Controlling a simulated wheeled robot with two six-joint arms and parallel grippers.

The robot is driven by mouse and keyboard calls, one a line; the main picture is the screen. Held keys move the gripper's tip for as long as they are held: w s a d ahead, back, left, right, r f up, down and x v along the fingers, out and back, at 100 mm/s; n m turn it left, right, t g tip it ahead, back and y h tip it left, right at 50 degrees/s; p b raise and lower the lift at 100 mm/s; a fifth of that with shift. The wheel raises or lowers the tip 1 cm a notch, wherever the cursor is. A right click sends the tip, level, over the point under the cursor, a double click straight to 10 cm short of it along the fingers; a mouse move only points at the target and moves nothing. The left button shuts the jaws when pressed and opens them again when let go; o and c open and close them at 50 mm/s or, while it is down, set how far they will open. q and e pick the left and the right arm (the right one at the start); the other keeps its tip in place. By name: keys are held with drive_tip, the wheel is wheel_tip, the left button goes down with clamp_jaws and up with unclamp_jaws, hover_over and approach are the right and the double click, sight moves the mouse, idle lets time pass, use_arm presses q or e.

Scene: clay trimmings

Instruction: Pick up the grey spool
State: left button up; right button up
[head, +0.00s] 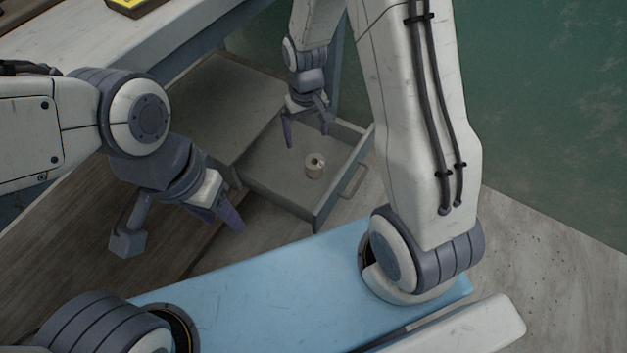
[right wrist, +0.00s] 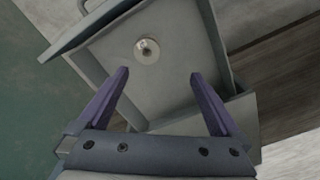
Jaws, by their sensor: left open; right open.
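The grey spool (head: 314,166) stands in the open drawer (head: 262,196), on its floor towards the front. The right wrist view shows the spool (right wrist: 147,51) from above, with its round top and centre hole, ahead of the fingertips. My right gripper (head: 308,133) is open and empty above the drawer, apart from the spool. Its two purple fingers (right wrist: 159,75) are spread wide in the right wrist view. My left gripper (head: 222,219) is open, off to the left of the drawer, with nothing seen in it.
The drawer's walls surround the spool, and a handle (head: 354,181) is on its front. A worktop (head: 165,50) lies above and to the left, with a yellow and black item (head: 128,4) at its edge. The drawer floor around the spool looks clear.

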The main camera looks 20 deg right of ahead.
drive_tip(key=b, duration=0.2)
approach(315, 156)
drive_tip(key=s+f, duration=0.2)
drive_tip(key=shift+m, duration=0.4)
drive_tip(key=f+b, duration=0.2)
drive_tip(key=f, duration=0.1)
drive_tip(key=f+b, duration=0.1)
drive_tip(key=f, duration=0.1)
drive_tip(key=shift+a, duration=0.3)
wheel_tip(315, 156, down, 5)
drive_tip(key=b, duration=0.3)
drive_tip(key=shift+b, duration=0.4)
use_arm(q)
wheel_tip(315, 156, down, 10)
drive_tip(key=shift+f, duration=0.25)
use_arm(e)
drive_tip(key=shift+r, duration=0.1)
drive_tip(key=c, duration=1.6)
